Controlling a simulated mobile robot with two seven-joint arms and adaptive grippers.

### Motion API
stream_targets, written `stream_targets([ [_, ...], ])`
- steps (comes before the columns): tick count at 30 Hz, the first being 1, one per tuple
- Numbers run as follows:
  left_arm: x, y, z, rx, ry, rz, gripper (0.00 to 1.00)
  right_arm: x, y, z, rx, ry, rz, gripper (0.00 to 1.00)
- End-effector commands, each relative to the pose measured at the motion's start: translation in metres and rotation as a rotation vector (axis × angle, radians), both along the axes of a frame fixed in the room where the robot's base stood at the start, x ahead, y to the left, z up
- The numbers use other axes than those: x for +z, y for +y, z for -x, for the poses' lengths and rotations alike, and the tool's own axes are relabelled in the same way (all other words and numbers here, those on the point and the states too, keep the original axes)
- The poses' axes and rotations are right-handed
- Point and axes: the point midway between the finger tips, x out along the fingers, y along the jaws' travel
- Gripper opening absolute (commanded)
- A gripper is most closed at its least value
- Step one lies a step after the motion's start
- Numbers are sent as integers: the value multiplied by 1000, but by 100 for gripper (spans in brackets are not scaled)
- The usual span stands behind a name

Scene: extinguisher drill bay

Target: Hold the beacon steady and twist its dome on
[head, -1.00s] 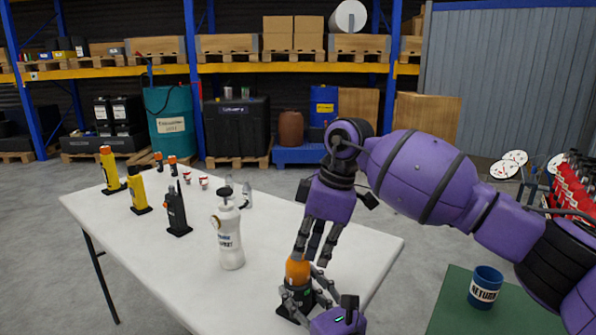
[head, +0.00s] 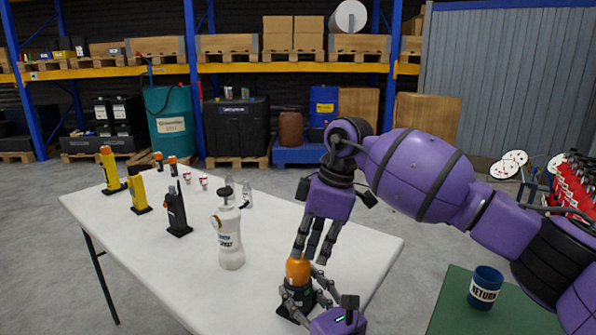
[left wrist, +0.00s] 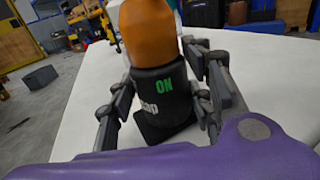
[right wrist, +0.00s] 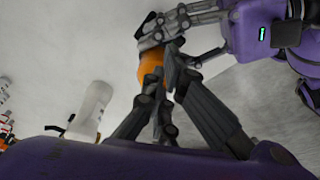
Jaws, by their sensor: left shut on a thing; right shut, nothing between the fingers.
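The beacon's black body (head: 297,303) stands upright near the front edge of the white table; the left wrist view shows green "ON" lettering on it (left wrist: 165,103). The orange dome (head: 298,270) sits upright on top of the body; whether its thread is engaged cannot be seen. My left gripper (head: 307,297) is shut on the black body, with fingers on both sides. My right gripper (head: 312,254) points down just above the dome, its fingers shut and empty. In the right wrist view the dome (right wrist: 152,68) is partly hidden behind the fingers.
A white bottle (head: 230,240) stands left of the beacon on the table (head: 190,260). A black radio-like object (head: 177,212) and yellow devices (head: 138,190) stand farther left. A blue mug (head: 485,288) sits on a green surface at right.

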Motion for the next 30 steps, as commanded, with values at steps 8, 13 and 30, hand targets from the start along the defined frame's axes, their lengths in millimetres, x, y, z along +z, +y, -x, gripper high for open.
stream_targets([
  [8,0,-1,0,-1,1,0,6,-1,-1,-9,-2,0,2,0],
  [13,0,-1,0,-1,0,0,6,-1,0,-11,-3,0,2,0],
  [30,0,-1,1,-1,-1,0,6,-3,-6,-13,-5,1,4,0],
])
